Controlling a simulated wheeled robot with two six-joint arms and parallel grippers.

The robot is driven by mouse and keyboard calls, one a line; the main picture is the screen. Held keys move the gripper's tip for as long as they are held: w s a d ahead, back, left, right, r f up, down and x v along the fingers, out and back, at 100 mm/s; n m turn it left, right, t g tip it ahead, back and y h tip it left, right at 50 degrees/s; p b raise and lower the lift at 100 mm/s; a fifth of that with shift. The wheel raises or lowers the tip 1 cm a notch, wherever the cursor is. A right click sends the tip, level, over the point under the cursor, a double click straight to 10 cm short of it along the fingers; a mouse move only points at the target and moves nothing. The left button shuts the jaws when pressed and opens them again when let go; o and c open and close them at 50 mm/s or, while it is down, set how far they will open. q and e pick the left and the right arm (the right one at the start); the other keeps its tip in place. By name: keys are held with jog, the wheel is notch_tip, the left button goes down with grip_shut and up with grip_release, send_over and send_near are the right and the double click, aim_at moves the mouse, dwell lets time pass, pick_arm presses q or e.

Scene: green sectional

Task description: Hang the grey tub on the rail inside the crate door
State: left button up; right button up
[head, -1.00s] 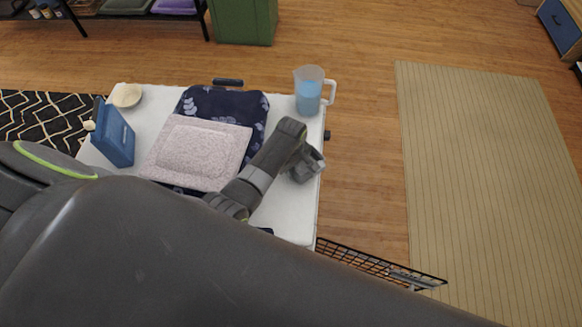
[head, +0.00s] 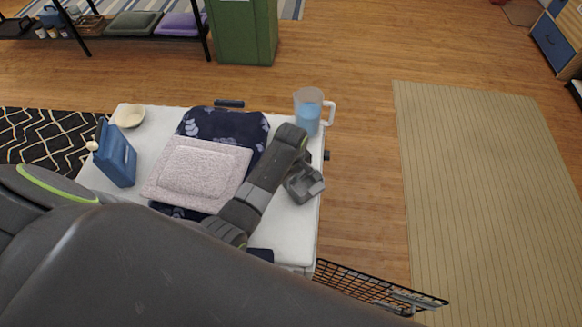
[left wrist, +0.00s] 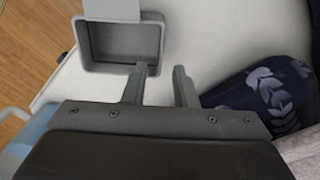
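The grey tub (head: 305,187), a small open box with a tab on one wall, sits on the white table top at its right side. It also shows in the left wrist view (left wrist: 158,40), upper left, and looks empty. My right gripper is not in view.
A jug of blue liquid (head: 307,118) stands at the table's far right corner. A pink cushion (head: 195,173) lies on a dark blue patterned cloth (head: 225,125). A blue case (head: 115,155) and a cream bowl (head: 130,116) are at left.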

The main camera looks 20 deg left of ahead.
pick_arm(q)
notch_tip(320, 180, up, 6)
jog(key=shift+f, duration=0.1)
dwell(0.7)
